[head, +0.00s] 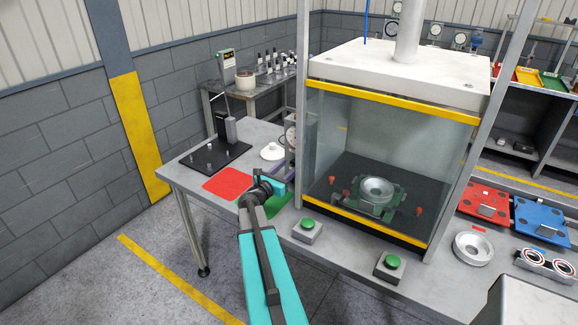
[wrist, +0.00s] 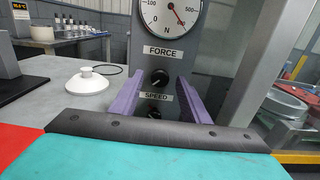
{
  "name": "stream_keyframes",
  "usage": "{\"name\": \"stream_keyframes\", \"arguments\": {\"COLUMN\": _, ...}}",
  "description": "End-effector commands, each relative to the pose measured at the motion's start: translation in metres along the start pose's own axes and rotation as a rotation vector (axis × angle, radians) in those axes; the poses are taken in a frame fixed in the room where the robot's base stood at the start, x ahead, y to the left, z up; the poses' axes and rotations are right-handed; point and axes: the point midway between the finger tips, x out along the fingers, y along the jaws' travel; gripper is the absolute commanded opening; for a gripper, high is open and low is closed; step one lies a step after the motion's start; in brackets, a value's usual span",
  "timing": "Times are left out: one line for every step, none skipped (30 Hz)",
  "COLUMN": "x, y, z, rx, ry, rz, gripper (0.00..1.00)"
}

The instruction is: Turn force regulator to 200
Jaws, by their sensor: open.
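The force regulator is a black round knob (wrist: 160,77) under the FORCE label on a grey panel in the wrist view. Its white mark seems to point to the lower left. Above it is a round white gauge (wrist: 160,15) marked N, its top cut off; its red needle points to the lower right. My gripper (wrist: 158,84) is open, its two purple fingers on either side of the panel's lower part. The force knob shows between and slightly above the fingertips, and nothing is held. In the head view my gripper is at the panel, beside the gauge (head: 291,136).
A second knob (wrist: 154,114) with the SPEED label sits low between my fingers, partly hidden. A white round part (wrist: 90,80) stands left on the bench. A glass-walled press enclosure (head: 388,112) is close to the right.

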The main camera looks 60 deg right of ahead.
Motion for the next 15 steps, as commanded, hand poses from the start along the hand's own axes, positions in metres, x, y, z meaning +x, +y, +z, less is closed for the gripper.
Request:
{"name": "stream_keyframes", "arguments": {"x": 0.0045, "y": 0.0007, "z": 0.0007, "rx": 0.000, "ry": 0.000, "rz": 0.000, "gripper": 0.42}}
{"name": "stream_keyframes", "arguments": {"x": 0.0061, "y": 0.0005, "z": 0.0006, "rx": -0.001, "ry": 0.000, "rz": 0.000, "gripper": 0.42}}
{"name": "stream_keyframes", "arguments": {"x": 0.0079, "y": 0.0003, "z": 0.0005, "rx": -0.001, "ry": 0.000, "rz": 0.000, "gripper": 0.42}}
{"name": "stream_keyframes", "arguments": {"x": 0.0090, "y": 0.0001, "z": 0.0004, "rx": 0.000, "ry": 0.000, "rz": 0.000, "gripper": 0.42}}
{"name": "stream_keyframes", "arguments": {"x": 0.0099, "y": -0.0001, "z": 0.0003, "rx": 0.000, "ry": 0.000, "rz": 0.000, "gripper": 0.42}}
{"name": "stream_keyframes", "arguments": {"x": 0.0108, "y": -0.0003, "z": 0.0002, "rx": 0.000, "ry": 0.000, "rz": 0.000, "gripper": 0.42}}
{"name": "stream_keyframes", "arguments": {"x": 0.0112, "y": -0.0005, "z": 0.0001, "rx": 0.000, "ry": 0.000, "rz": 0.000, "gripper": 0.42}}
{"name": "stream_keyframes", "arguments": {"x": 0.0115, "y": -0.0006, "z": 0.0000, "rx": 0.000, "ry": 0.000, "rz": 0.000, "gripper": 0.42}}
{"name": "stream_keyframes", "arguments": {"x": 0.0117, "y": -0.0007, "z": -0.0001, "rx": 0.000, "ry": 0.000, "rz": -0.001, "gripper": 0.42}}
{"name": "stream_keyframes", "arguments": {"x": 0.0117, "y": -0.0008, "z": -0.0001, "rx": 0.000, "ry": 0.000, "rz": -0.001, "gripper": 0.42}}
{"name": "stream_keyframes", "arguments": {"x": 0.0117, "y": -0.0009, "z": -0.0001, "rx": 0.000, "ry": 0.000, "rz": -0.001, "gripper": 0.42}}
{"name": "stream_keyframes", "arguments": {"x": 0.0116, "y": -0.0010, "z": -0.0001, "rx": 0.000, "ry": 0.000, "rz": -0.001, "gripper": 0.42}}
{"name": "stream_keyframes", "arguments": {"x": 0.0116, "y": -0.0010, "z": -0.0001, "rx": 0.000, "ry": 0.000, "rz": -0.001, "gripper": 0.42}}
{"name": "stream_keyframes", "arguments": {"x": 0.0116, "y": -0.0010, "z": -0.0001, "rx": 0.000, "ry": 0.000, "rz": -0.001, "gripper": 0.42}}
{"name": "stream_keyframes", "arguments": {"x": 0.0116, "y": -0.0011, "z": -0.0001, "rx": 0.000, "ry": 0.000, "rz": -0.001, "gripper": 0.42}}
